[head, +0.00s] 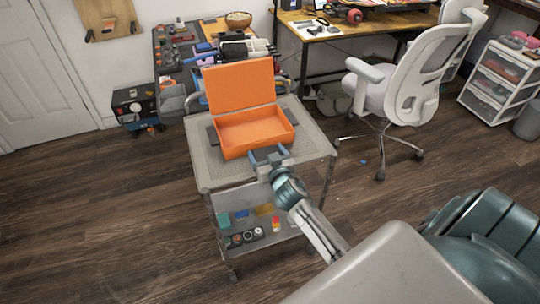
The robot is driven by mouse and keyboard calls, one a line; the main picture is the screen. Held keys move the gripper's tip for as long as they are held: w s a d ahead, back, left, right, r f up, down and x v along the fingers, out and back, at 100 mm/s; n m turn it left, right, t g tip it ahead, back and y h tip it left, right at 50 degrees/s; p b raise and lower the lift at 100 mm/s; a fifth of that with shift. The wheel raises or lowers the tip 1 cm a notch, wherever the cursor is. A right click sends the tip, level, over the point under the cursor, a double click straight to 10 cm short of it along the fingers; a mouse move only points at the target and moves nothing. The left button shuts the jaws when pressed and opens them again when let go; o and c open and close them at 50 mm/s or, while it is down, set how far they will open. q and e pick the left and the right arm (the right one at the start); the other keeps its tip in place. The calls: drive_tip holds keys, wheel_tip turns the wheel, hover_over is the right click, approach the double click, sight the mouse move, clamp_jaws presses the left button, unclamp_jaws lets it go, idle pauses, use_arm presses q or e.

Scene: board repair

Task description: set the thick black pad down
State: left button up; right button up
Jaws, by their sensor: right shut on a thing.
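My right gripper (268,155) is at the front edge of the cart top, close against the front of an open orange box (255,142). It is shut on a small dark thing, which I take to be the thick black pad; the jaws and the distance hide most of it. I cannot tell whether it touches the cart or the box. The box's lid (239,84) stands up at the back, and its inside looks empty. A flat dark piece (213,138) sticks out from under the box's sides. My left gripper is not in view.
The grey cart (208,175) has a rim and a lower shelf with several small items. A cluttered workbench (168,75) stands behind it. A white office chair (395,85) and a drawer unit (500,80) are at the right. Wooden floor is free at the left.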

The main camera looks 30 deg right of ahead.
drive_tip(key=shift+w+d, duration=0.2)
drive_tip(key=shift+d, duration=0.2)
drive_tip(key=shift+w+d+r, duration=0.1)
drive_tip(key=shift+w+d, duration=0.15)
drive_tip(key=shift+d, duration=0.35)
wheel_tip(320, 180, down, 3)
drive_tip(key=shift+a+f, duration=0.1)
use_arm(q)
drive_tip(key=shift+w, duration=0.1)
use_arm(e)
drive_tip(key=shift+f, duration=0.1)
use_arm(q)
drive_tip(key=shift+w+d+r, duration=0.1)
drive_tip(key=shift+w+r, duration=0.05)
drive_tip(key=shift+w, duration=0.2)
use_arm(e)
drive_tip(key=shift+f, duration=0.15)
drive_tip(key=o, duration=1)
drive_tip(key=shift+s, duration=0.1)
drive_tip(key=shift+o, duration=0.7)
